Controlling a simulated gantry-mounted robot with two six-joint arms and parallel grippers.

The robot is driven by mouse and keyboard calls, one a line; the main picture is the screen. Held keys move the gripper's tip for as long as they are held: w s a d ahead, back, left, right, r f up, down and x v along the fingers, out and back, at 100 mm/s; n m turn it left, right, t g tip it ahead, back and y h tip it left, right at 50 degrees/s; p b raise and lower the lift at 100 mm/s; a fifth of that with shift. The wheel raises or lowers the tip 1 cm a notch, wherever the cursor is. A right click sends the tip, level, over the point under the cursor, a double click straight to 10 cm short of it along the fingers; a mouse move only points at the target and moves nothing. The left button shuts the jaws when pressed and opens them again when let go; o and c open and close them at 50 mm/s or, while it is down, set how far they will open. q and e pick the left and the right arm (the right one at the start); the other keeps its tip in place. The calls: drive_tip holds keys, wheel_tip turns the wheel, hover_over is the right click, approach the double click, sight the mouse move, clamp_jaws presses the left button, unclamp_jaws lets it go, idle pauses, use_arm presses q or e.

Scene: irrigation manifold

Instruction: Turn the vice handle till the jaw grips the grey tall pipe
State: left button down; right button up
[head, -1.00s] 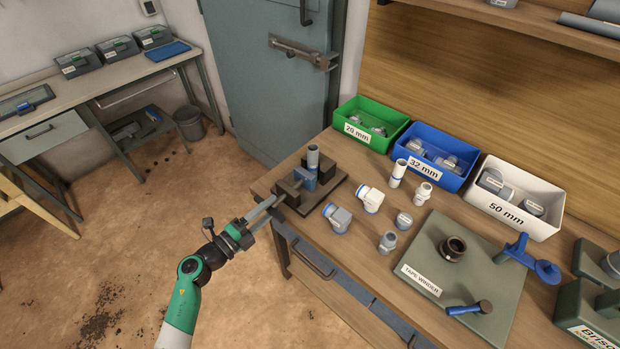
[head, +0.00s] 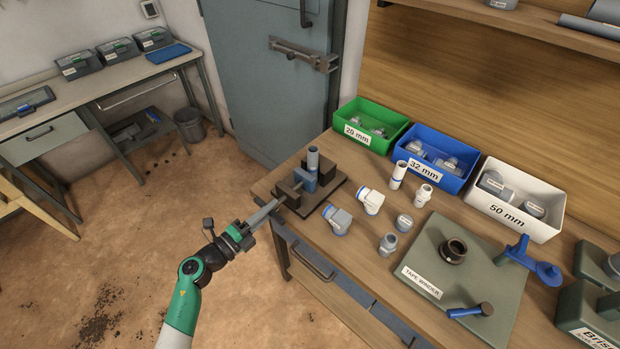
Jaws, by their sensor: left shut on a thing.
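The vice (head: 322,189) is a dark block on a base plate at the left end of the workbench. The grey tall pipe (head: 313,158) stands upright in it, between the dark jaw blocks and beside a blue-grey piece. I cannot tell whether the jaw touches the pipe. My left gripper (head: 272,208) is at the bench's left edge, shut on the vice handle (head: 281,199) at the vice's near left side. The fingers hide much of the handle. My right gripper is not in view.
Several white and grey fittings (head: 371,200) stand right of the vice. Green (head: 352,137), blue (head: 424,171) and white (head: 500,210) bins line the back. A tape winder board (head: 425,283) lies at the right. Open floor lies left of the bench.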

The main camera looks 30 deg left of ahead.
use_arm(q)
drive_tip(key=m+b, duration=0.1)
drive_tip(key=m, duration=0.2)
drive_tip(key=shift+f, duration=0.1)
drive_tip(key=shift+m, duration=0.3)
drive_tip(key=shift+m+b, duration=0.55)
drive_tip(key=shift+m, duration=1.45)
